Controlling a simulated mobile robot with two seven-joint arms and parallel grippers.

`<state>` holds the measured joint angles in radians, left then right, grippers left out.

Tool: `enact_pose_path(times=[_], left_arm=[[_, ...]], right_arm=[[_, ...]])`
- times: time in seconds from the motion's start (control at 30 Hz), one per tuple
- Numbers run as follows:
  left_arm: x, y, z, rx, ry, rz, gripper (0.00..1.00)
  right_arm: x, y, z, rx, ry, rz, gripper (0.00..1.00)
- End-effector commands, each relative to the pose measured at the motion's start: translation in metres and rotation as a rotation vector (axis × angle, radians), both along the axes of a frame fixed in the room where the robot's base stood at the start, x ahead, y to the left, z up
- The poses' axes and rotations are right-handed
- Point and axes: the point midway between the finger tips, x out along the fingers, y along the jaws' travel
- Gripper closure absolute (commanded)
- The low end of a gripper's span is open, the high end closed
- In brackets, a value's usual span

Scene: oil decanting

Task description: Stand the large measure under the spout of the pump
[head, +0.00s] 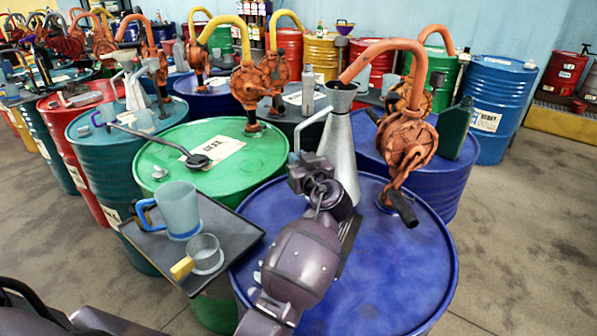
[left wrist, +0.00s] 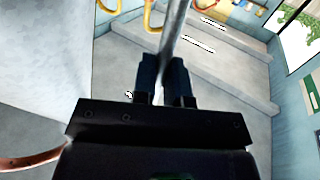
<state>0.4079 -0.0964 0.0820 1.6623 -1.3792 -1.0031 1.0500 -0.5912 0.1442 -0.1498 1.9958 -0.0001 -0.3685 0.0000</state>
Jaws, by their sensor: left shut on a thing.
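The large measure is a grey metal cone-shaped jug (head: 338,150) with a flared mouth and a side handle, upright over the blue drum (head: 395,275). My left gripper (head: 306,165) is shut on its handle, at the measure's left. In the left wrist view the jaws (left wrist: 167,88) close on the grey handle bar (left wrist: 173,35); the pale measure wall (left wrist: 45,60) fills the left. The orange pump (head: 405,140) stands right of the measure. Its spout (head: 365,57) ends at the measure's mouth. My wrist partly hides the measure's base; I cannot tell whether it touches the drum. My right gripper is not in view.
A dark tray (head: 222,231) holds a blue-handled plastic jug (head: 178,210) and a small yellow-handled cup (head: 207,253). A green drum (head: 240,165) bears a black ladle-like tool (head: 160,138). A dark green can (head: 454,130) stands behind the pump. Open floor lies right.

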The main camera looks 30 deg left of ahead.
Motion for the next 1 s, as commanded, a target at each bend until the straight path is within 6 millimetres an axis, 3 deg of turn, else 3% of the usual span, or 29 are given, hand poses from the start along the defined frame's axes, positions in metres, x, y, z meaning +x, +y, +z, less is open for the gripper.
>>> enact_pose_path(times=[0.37, 0.83, 0.87, 1.0], left_arm=[[0.0, -0.001, -0.031, 0.0, -0.003, -0.001, 1.0], [0.0, -0.001, -0.036, 0.0, -0.005, -0.002, 1.0], [0.0, -0.001, -0.038, 0.0, 0.001, -0.001, 0.85], [0.0, -0.001, -0.037, -0.001, 0.001, -0.001, 0.64]], right_arm=[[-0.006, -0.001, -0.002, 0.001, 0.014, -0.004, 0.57], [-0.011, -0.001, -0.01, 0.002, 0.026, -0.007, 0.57], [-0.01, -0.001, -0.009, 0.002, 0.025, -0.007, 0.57], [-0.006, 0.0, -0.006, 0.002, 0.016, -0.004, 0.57]])
